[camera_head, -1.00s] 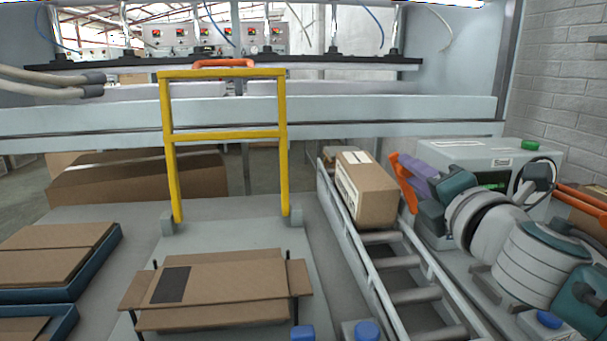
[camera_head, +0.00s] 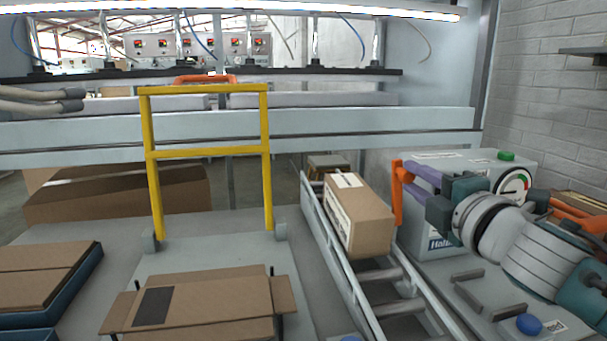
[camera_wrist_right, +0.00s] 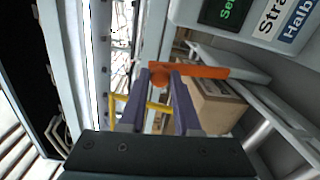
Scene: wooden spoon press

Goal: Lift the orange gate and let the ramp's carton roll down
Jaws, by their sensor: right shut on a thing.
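The brown carton (camera_head: 358,215) sits on the roller ramp (camera_head: 350,285), on its upper stretch. It also shows in the right wrist view (camera_wrist_right: 212,105). The orange gate piece (camera_head: 397,195) stands upright just right of the carton; I cannot tell whether they touch. My right gripper (camera_head: 408,177), with purple fingers, comes in from the right and is shut on the orange piece. In the right wrist view, the fingers (camera_wrist_right: 160,80) close around its knob (camera_wrist_right: 159,76), and its orange bar (camera_wrist_right: 204,72) reaches right. My left gripper is not in view.
A grey machine with a dial (camera_head: 515,184) stands behind my right arm. A yellow frame (camera_head: 208,152) stands left of the ramp, with a flattened carton (camera_head: 210,305) before it. Another box (camera_head: 328,166) sits behind the ramp's carton. Blue trays (camera_head: 85,270) are at left.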

